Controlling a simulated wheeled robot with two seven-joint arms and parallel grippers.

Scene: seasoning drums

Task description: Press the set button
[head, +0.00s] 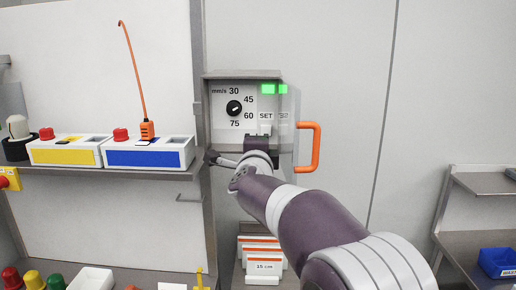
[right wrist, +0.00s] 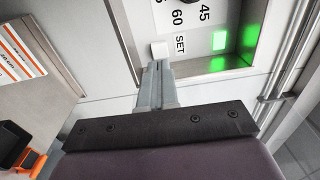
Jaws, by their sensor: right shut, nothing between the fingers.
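The control panel (head: 222,127) has a black speed dial (head: 234,107) marked 30, 45, 60 and 75, a SET label (head: 265,116) and a lit green lamp (head: 268,89). In the right wrist view, the small white set button (right wrist: 160,49) sits beside the SET label (right wrist: 180,44), and the green lamp (right wrist: 219,40) is lit. My right gripper (right wrist: 157,66) is shut and empty, its fingertips right at the button's near edge. I cannot tell whether they touch it. In the head view my right gripper (head: 257,138) is just below the SET label, and the button cannot be made out. My left gripper is not in view.
A clear cover with an orange handle (head: 315,147) stands open at the panel's right. A shelf at left holds yellow (head: 65,156) and blue (head: 143,158) boxes with red knobs. Labelled cards (head: 262,253) stand below the panel. A blue bin (head: 496,262) sits at far right.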

